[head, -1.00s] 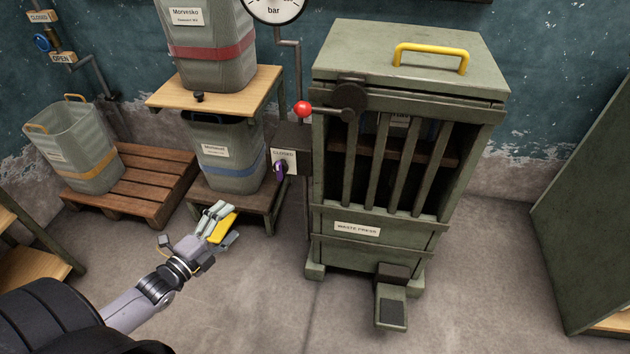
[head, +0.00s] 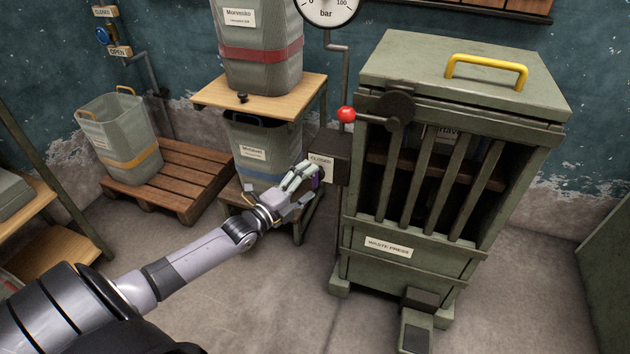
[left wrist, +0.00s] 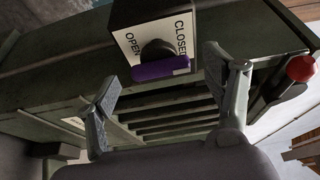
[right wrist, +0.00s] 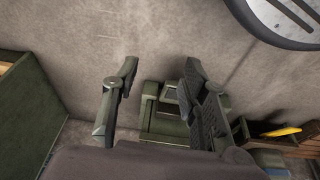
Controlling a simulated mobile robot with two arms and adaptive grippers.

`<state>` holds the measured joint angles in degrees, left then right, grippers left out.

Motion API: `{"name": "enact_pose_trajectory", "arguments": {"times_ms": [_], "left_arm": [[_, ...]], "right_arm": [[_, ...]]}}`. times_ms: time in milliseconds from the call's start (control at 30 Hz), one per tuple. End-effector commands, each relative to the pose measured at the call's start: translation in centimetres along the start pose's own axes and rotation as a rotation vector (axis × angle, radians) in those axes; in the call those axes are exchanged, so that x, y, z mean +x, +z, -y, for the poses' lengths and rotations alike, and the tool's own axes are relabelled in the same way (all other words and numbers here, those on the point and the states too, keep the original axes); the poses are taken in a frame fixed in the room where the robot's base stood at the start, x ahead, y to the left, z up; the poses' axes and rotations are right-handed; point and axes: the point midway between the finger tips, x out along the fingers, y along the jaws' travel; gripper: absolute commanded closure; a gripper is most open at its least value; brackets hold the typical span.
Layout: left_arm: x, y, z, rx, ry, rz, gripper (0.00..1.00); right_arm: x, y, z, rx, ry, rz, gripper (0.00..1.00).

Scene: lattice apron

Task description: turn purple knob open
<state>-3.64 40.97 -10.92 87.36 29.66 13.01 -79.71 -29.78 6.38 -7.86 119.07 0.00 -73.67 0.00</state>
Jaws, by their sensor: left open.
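The purple knob (left wrist: 160,70) is on a dark box with a white plate (left wrist: 168,36) reading OPEN at left and CLOSED at right in the left wrist view. Its purple grip lies nearly level across that view. My left gripper (left wrist: 162,78) is open, its fingertips on either side of the knob; I cannot tell whether they touch it. In the head view the left gripper (head: 305,180) partly covers the knob, below the CLOSED sign (head: 320,167). My right gripper (right wrist: 160,72) is open and empty over the floor, and outside the head view.
The green waste press (head: 388,247) stands right of the knob box, with a red-ended lever (head: 346,115) close above it. A wooden stand (head: 312,95) with grey bins is at left of the box.

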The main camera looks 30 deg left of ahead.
Motion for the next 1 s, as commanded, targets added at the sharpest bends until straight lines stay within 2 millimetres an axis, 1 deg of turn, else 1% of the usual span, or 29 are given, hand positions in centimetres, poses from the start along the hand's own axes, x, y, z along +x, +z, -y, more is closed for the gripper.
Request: {"name": "enact_pose_trajectory", "arguments": {"times_ms": [33, 100, 233, 367, 600, 1000], "left_arm": [[0.8, 0.1, -0.1, 0.0, -0.002, 0.001, 0.25], [1.6, 0.0, -0.1, -0.001, -0.002, 0.001, 0.25], [2.6, 0.0, -0.1, -0.001, 0.0, 0.0, 0.25], [3.0, 0.0, 0.0, -0.001, 0.0, 0.001, 0.25], [3.0, 0.0, 0.0, -0.001, 0.001, 0.001, 0.25], [3.0, 0.0, 0.0, -0.001, 0.001, 0.0, 0.52]], "right_arm": [[-0.5, -0.1, 0.0, 0.0, 0.001, -0.005, 0.6], [-1.2, -0.3, -0.1, 0.001, 0.002, -0.008, 0.6], [-2.1, -0.5, -0.1, 0.002, 0.002, -0.011, 0.6], [-2.5, -0.6, -0.1, 0.002, 0.003, -0.014, 0.6], [-2.6, -0.6, -0.1, 0.002, 0.003, -0.014, 0.6], [-2.6, -0.6, -0.1, 0.003, 0.003, -0.015, 0.6]]}}
